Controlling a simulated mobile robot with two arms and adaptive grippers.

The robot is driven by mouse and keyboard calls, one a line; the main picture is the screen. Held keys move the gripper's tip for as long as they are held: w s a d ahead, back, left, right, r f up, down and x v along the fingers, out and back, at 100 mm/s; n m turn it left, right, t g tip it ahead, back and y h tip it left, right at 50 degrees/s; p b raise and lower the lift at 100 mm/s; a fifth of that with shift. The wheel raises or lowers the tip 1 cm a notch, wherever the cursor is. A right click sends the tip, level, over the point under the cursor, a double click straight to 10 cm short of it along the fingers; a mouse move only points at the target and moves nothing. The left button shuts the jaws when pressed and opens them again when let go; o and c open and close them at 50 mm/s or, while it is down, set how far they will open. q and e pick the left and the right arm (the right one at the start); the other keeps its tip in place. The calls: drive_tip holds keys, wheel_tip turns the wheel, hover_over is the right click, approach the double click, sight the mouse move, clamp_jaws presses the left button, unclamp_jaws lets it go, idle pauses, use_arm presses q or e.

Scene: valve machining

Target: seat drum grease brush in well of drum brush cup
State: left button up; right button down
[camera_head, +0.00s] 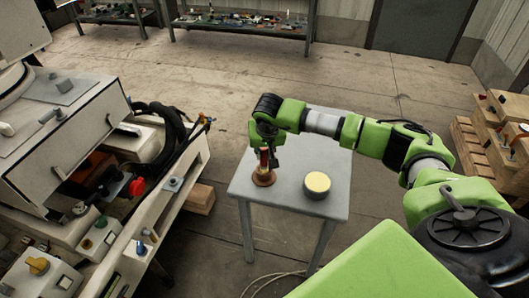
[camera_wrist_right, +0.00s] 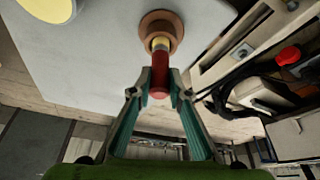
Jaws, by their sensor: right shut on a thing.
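The drum grease brush (camera_head: 264,157) has a red handle and stands roughly upright in the head view. My right gripper (camera_head: 268,148) is shut on it, above the small table. The right wrist view shows the red handle (camera_wrist_right: 160,74) between the two teal-padded fingertips (camera_wrist_right: 160,92), with a yellow and metal band beyond it. The brown, round drum brush cup (camera_head: 264,179) stands on the table directly below the brush. In the right wrist view the brush's far end overlaps the cup (camera_wrist_right: 161,18). That end is hidden, so I cannot tell how deep it sits. My left gripper is not in view.
A grey drum with a pale yellow top (camera_head: 317,183) stands right of the cup on the grey table (camera_head: 290,203). A machine with a red knob (camera_head: 138,187) and hoses is at the left. Wooden pallets (camera_head: 474,150) stand at the right.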

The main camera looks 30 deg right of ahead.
drive_tip(key=shift+f+b, duration=0.8)
drive_tip(key=shift+f, duration=0.2)
drive_tip(key=c, duration=1.8)
unclamp_jaws()
drive_tip(key=shift+r, duration=0.3)
drive_tip(key=v, duration=1.1)
drive_tip(key=shift+s+r, duration=0.15)
drive_tip(key=shift+r, duration=0.1)
